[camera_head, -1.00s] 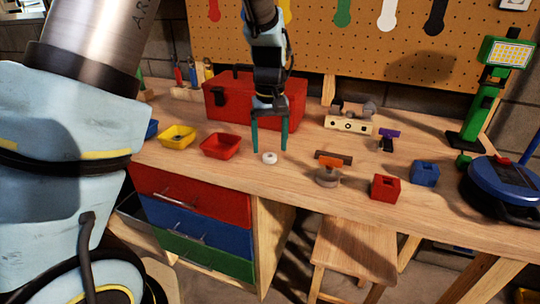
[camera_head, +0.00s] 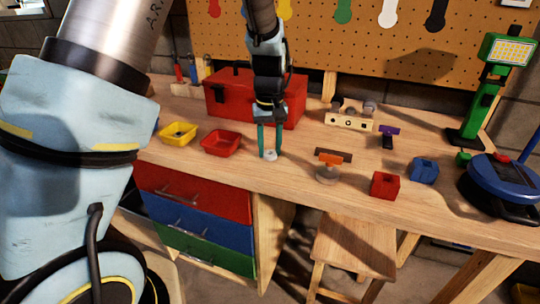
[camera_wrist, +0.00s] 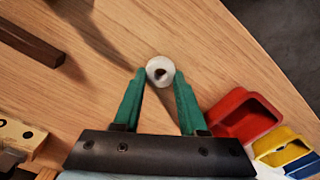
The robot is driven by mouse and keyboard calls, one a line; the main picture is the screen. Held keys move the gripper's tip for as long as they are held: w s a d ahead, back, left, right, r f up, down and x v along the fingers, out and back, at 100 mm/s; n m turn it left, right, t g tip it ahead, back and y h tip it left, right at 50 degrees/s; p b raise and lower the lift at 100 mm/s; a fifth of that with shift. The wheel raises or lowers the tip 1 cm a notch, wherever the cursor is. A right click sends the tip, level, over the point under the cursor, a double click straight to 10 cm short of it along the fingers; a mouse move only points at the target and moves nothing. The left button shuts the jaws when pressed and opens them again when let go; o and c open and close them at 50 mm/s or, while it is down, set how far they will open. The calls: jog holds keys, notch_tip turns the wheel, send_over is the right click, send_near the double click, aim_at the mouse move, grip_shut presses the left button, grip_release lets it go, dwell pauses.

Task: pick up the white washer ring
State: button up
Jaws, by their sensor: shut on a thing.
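The white washer ring (camera_head: 270,155) is small and round with a dark central hole. It is at the workbench top, right of the red tray in the head view. My gripper (camera_head: 270,150) points down at it with its two green fingers drawn in around it. In the wrist view the ring (camera_wrist: 160,71) sits between the green fingertips of my gripper (camera_wrist: 159,76), which are shut on its sides. I cannot tell whether the ring is clear of the wood.
A red tray (camera_head: 221,142) and a yellow tray (camera_head: 178,133) stand to the left. A red toolbox (camera_head: 228,97) is behind my gripper. Bare wood lies around the ring.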

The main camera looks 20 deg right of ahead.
grip_shut()
jog(key=shift+r, duration=0.1)
